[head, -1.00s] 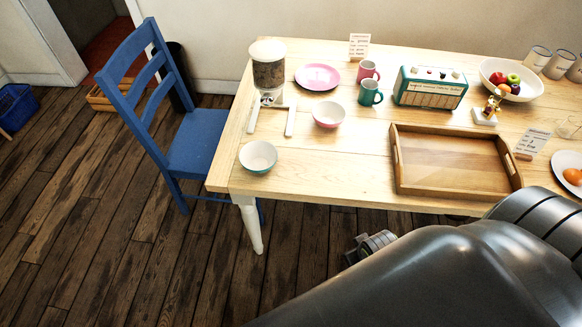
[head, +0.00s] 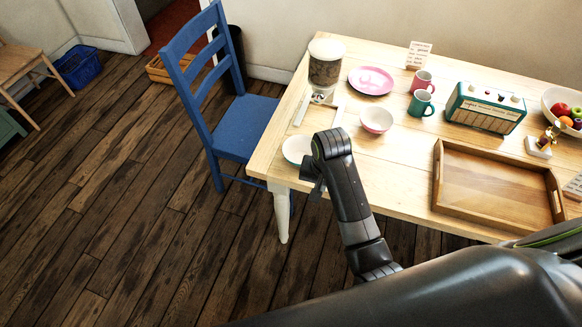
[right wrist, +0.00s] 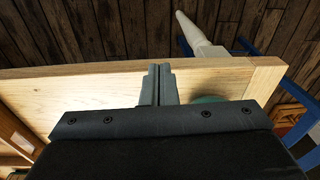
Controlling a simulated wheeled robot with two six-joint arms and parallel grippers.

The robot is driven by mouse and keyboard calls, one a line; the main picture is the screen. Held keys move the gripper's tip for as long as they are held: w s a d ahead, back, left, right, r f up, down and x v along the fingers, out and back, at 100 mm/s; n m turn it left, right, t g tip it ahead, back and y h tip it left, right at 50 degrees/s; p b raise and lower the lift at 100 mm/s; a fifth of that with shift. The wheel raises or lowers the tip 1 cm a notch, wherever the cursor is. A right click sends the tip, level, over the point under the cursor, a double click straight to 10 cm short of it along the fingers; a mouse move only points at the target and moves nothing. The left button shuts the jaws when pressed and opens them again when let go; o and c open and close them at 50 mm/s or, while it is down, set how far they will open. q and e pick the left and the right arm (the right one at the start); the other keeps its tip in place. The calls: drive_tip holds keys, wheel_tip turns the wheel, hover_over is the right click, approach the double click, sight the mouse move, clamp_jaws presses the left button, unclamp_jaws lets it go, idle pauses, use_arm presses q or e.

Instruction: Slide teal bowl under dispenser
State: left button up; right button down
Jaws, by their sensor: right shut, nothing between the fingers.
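The teal bowl (head: 294,148), white inside, sits near the table's left front corner in the head view, partly hidden by my right arm. A teal sliver of the bowl (right wrist: 208,99) shows behind the gripper body in the right wrist view. The dispenser (head: 325,70), a clear hopper with dark contents and a white lid, stands farther back, with two pale strips (head: 301,110) in front of it. My right gripper (head: 317,189) is at the table's front edge beside the bowl. Its fingers (right wrist: 158,75) are together and empty. My left gripper is out of view.
A pink bowl (head: 376,119), pink plate (head: 371,80), two mugs (head: 421,103) and a radio (head: 486,107) stand right of the dispenser. A wooden tray (head: 497,216) lies at the front right. A blue chair (head: 243,127) stands at the table's left end.

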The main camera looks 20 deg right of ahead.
drive_tip(key=w+a+r+m+g, duration=0.1)
drive_tip(key=w+a+r, duration=0.4)
drive_tip(key=w+a, duration=0.2)
drive_tip(key=f, duration=0.9)
drive_tip(key=shift+w+a+f, duration=0.2)
drive_tip(key=shift+a+f, duration=0.05)
drive_tip(key=shift+f, duration=0.15)
drive_tip(key=shift+w+d+p, duration=0.4)
drive_tip(key=shift+w+d, duration=0.55)
drive_tip(key=shift+w, duration=0.3)
drive_tip(key=shift+w+d, duration=0.25)
drive_tip(key=shift+w, duration=0.15)
